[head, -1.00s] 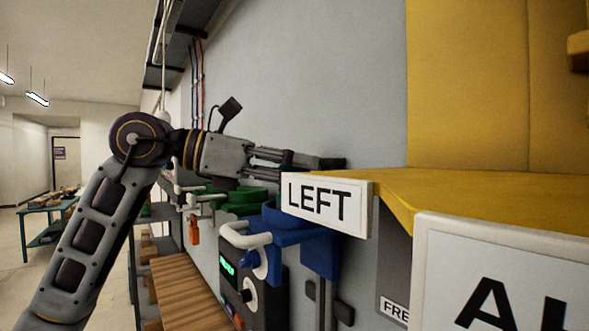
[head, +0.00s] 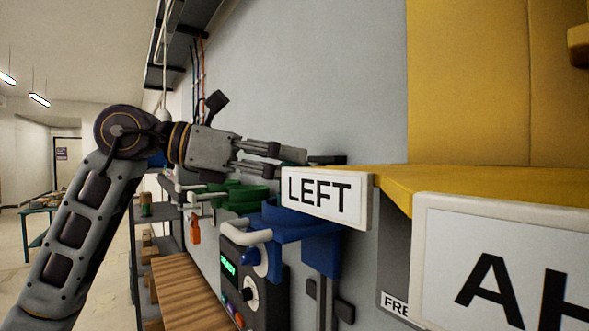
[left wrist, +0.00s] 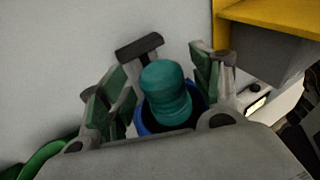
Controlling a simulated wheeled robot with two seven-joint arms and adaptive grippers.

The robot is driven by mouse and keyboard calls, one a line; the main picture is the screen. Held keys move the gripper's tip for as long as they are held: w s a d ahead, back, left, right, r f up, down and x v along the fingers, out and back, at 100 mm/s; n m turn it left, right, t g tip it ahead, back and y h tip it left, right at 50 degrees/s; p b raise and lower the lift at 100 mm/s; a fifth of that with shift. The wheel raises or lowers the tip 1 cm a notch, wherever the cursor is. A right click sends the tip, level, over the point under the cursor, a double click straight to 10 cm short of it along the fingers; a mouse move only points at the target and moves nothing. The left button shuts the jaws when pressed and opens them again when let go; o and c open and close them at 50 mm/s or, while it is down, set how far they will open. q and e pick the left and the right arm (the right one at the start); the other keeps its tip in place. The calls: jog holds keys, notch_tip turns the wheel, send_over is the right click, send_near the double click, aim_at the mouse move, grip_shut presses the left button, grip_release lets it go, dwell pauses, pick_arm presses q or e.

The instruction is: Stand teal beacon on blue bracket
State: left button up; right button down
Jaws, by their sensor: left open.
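The teal beacon (left wrist: 166,95) stands in the ring of the blue bracket (left wrist: 141,124) in the left wrist view, its round top toward the camera. The blue bracket also shows in the head view (head: 318,250), on the grey wall below the LEFT sign; I cannot make out the beacon there. My left gripper (head: 290,156) is above the bracket in the head view. In the left wrist view its green-padded fingers (left wrist: 158,85) are spread on either side of the beacon, with gaps between. The beacon's base is hidden inside the ring. My right gripper is out of view.
The LEFT sign (head: 322,197) hangs on the yellow shelf (head: 450,185) right beside my fingers. A green bracket (head: 240,197) is farther along the wall. A dark control box (head: 245,280) and a wooden slatted surface (head: 190,290) lie below.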

pick_arm(q)
jog(key=b+v, duration=0.2)
jog(key=v, duration=0.8)
dwell(2.1)
